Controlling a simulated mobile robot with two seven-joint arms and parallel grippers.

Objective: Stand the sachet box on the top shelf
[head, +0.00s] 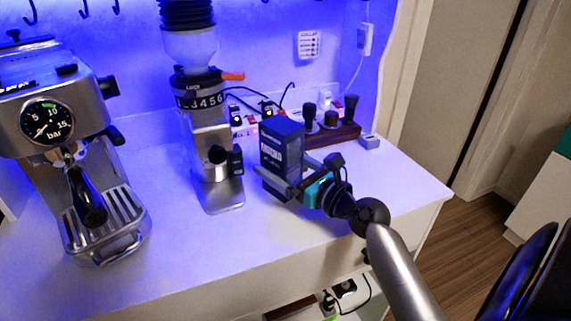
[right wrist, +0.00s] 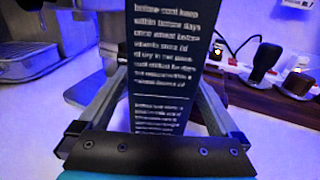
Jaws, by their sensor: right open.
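The sachet box (head: 280,146), dark navy with pale print, stands upright on the white cabinet top, right of the grinder. In the right wrist view its printed face (right wrist: 172,60) fills the middle, between the two fingers. My right gripper (head: 290,180) is open, with one finger on either side of the box's lower part. Whether the fingers touch the box is not clear. The box's far side and top edge are out of the right wrist view. My left gripper is not in view. I cannot make out the top shelf in these frames.
The grinder (head: 205,140) stands close to the box's left. An espresso machine (head: 62,145) is at far left. Behind the box are cables, sockets and a wooden stand (head: 333,134) with dark-handled tools. The cabinet top (head: 400,180) is clear at right; an open compartment (head: 300,308) shows below.

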